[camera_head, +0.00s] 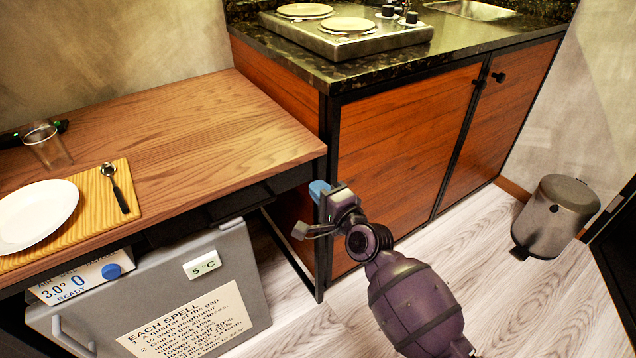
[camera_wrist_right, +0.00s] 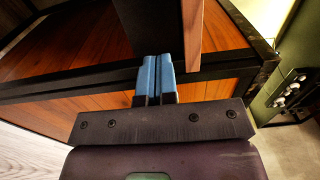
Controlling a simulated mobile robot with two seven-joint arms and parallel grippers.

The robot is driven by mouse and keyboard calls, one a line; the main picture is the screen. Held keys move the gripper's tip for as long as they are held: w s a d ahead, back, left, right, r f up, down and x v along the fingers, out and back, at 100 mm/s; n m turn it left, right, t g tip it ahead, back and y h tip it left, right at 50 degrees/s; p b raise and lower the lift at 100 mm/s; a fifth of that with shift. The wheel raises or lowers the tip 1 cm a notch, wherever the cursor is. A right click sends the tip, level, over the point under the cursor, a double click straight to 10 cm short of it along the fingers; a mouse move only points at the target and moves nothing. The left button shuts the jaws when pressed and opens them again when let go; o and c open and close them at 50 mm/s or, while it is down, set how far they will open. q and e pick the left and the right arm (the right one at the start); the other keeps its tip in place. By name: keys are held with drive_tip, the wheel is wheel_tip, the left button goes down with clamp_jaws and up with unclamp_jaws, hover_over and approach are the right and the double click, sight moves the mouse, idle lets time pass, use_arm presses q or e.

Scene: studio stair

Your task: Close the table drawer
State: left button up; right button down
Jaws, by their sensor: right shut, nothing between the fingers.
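The wooden table (camera_head: 215,125) stands at the left, with a dark band (camera_head: 235,198) under its front edge where a drawer would sit. I cannot make out a handle or tell how far the drawer is open. My right gripper (camera_head: 319,189) is at the table's front right corner, just below the top's edge. In the right wrist view its two blue fingers (camera_wrist_right: 156,80) are pressed together with nothing between them. They point at the dark and wooden table edge (camera_wrist_right: 191,30); I cannot tell whether they touch it. My left gripper is not in view.
A grey box (camera_head: 235,265) with labels stands under the table. A plate (camera_head: 35,215), a spoon (camera_head: 116,187) and a glass (camera_head: 47,148) are on the table. A wooden cabinet (camera_head: 400,150) stands close right; a bin (camera_head: 555,215) is farther right. Open floor lies between.

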use_arm(q)
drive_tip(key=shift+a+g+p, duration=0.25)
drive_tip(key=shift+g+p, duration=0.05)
drive_tip(key=shift+p, duration=0.5)
use_arm(e)
drive_tip(key=v, duration=0.8)
drive_tip(key=shift+s, duration=0.3)
drive_tip(key=shift+d, duration=0.15)
